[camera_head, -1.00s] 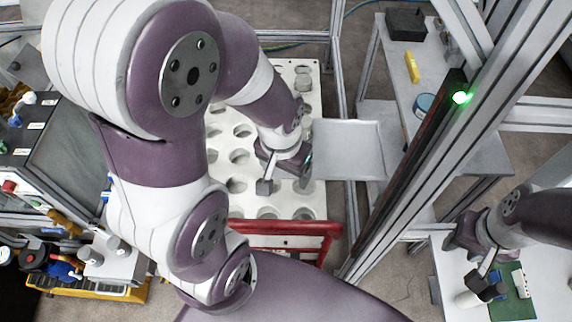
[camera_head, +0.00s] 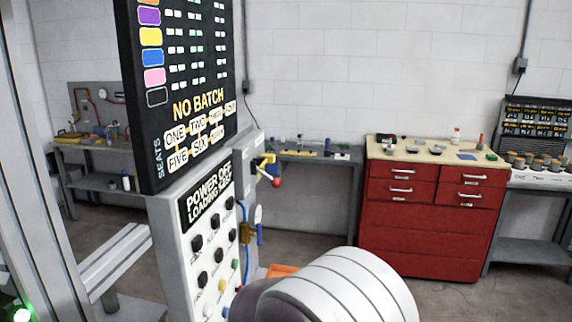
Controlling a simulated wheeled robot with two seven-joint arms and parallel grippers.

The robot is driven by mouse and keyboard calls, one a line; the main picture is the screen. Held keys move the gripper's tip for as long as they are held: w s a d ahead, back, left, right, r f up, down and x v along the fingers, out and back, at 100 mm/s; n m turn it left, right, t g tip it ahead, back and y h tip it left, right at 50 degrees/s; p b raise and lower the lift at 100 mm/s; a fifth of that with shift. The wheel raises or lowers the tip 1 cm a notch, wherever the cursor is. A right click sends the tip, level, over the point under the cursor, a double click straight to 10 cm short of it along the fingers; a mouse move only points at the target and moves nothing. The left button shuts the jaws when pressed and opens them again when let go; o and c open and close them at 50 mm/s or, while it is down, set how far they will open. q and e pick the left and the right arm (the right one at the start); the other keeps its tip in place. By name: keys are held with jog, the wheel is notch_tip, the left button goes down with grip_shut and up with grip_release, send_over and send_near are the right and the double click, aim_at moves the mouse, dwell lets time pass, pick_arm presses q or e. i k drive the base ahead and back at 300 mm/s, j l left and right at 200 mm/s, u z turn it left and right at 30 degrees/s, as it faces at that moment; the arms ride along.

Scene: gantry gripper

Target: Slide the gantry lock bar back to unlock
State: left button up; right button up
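Neither of my grippers is in view. One of my arm links, white and purple, shows at the bottom middle. I cannot pick out the gantry lock bar in this view. A grey metal frame post (camera_head: 28,150) stands at the far left, with a green light (camera_head: 22,314) low beside it. A control panel (camera_head: 207,240) with black knobs and coloured buttons is labelled "POWER OFF" and "LOADING SAFE". A yellow handle with a red ball (camera_head: 277,182) sticks out from the panel's right side.
A black status board (camera_head: 190,90) reading "NO BATCH" rises above the panel. A red drawer cabinet (camera_head: 425,225) stands at the back right. Workbenches line the white wall, including one with a grey top (camera_head: 310,154). Open floor shows between the panel and cabinet.

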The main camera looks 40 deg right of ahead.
aim_at(270, 158)
jog(key=z, duration=1.2)
